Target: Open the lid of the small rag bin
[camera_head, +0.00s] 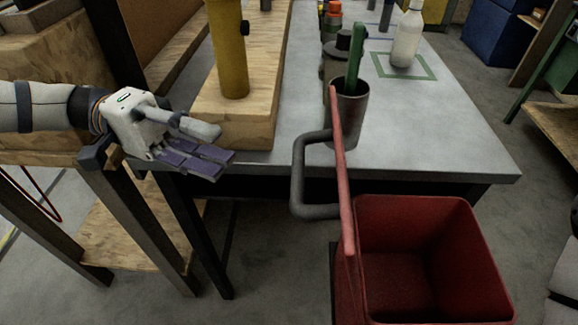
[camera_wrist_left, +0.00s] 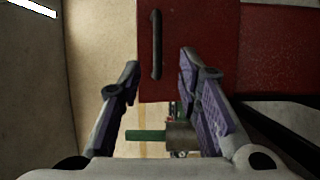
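The small red rag bin (camera_head: 430,205) stands at the lower right of the head view, in front of the workbench. Its red lid (camera_head: 342,185) stands upright at the bin's left side, seen almost edge-on, so the bin's inside shows. A dark bar handle (camera_head: 299,180) juts left from the lid. My left gripper (camera_head: 217,153) is left of the handle, apart from it, open and empty. In the left wrist view the lid (camera_wrist_left: 205,30) and its handle (camera_wrist_left: 156,45) show beyond the spread fingers (camera_wrist_left: 160,62). My right gripper is not in view.
A metal cup (camera_head: 349,112) with a green-handled tool stands on the grey workbench (camera_head: 440,135) just behind the lid. A wooden block (camera_head: 235,130) with a yellow post (camera_head: 229,50) is near my left gripper. A white bottle (camera_head: 407,38) stands farther back.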

